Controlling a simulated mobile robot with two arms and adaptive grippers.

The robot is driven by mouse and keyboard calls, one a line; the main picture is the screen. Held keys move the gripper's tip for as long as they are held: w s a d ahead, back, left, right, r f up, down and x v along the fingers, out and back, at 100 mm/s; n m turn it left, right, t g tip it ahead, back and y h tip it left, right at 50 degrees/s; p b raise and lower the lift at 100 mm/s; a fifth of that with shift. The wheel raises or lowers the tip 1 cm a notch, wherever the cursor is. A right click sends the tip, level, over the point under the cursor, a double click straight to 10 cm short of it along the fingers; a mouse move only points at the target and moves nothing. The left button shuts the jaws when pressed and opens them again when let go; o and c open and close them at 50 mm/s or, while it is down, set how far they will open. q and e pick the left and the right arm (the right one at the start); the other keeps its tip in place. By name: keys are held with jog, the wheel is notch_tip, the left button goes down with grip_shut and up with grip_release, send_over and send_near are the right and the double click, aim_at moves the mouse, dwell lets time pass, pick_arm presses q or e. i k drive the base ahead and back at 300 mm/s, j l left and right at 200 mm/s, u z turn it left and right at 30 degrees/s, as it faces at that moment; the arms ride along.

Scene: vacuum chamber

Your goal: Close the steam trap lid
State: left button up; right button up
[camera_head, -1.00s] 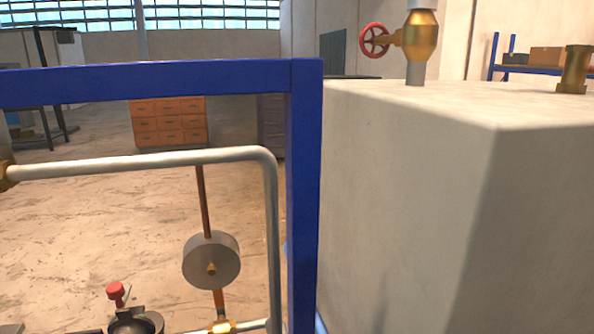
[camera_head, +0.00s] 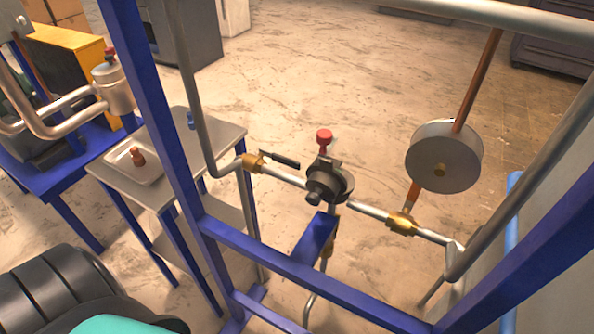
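A dark round fitting (camera_head: 330,186), which looks like the steam trap, sits on the silver pipe inside the blue frame, near the middle of the head view. A red knob (camera_head: 324,137) stands up at its far side on a short grey piece that appears to be the lid. The lid appears raised, but its exact angle is hard to tell. Neither of my grippers is in view, and nothing is touching the trap.
Blue frame bars (camera_head: 310,278) cross in front of and beside the trap. A grey disc (camera_head: 443,156) on a copper rod is to its right. A side table (camera_head: 208,130) with a tray (camera_head: 150,170) stands left. A black ribbed shape fills the lower left corner.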

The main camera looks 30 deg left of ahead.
aim_at(324, 183)
jog(key=u, duration=0.8)
